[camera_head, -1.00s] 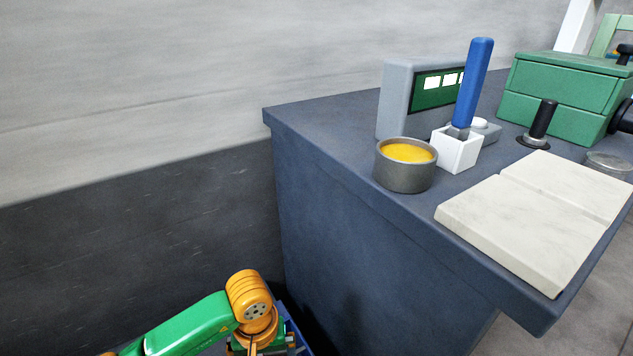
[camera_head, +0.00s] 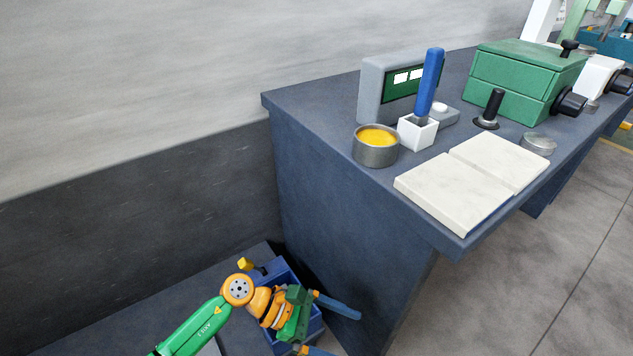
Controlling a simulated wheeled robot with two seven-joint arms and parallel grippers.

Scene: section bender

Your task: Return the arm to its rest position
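My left arm (camera_head: 205,325), green and orange, comes in from the lower left, below the bench top. Its gripper (camera_head: 338,332) is at the bottom edge, left of the bench side. Two blue fingers stand well apart, so it is open, and I see nothing between them. The lower finger is cut off by the picture edge. The gripper is in front of a blue bin (camera_head: 284,272) and hides much of it. My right gripper is not in view.
The dark blue bench (camera_head: 330,190) rises beside the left gripper. On it stand a cup of yellow material (camera_head: 377,155), a blue-handled tool (camera_head: 430,80) in a white holder (camera_head: 417,134), a grey display box (camera_head: 371,90), white plates (camera_head: 455,190) and a green machine (camera_head: 515,85).

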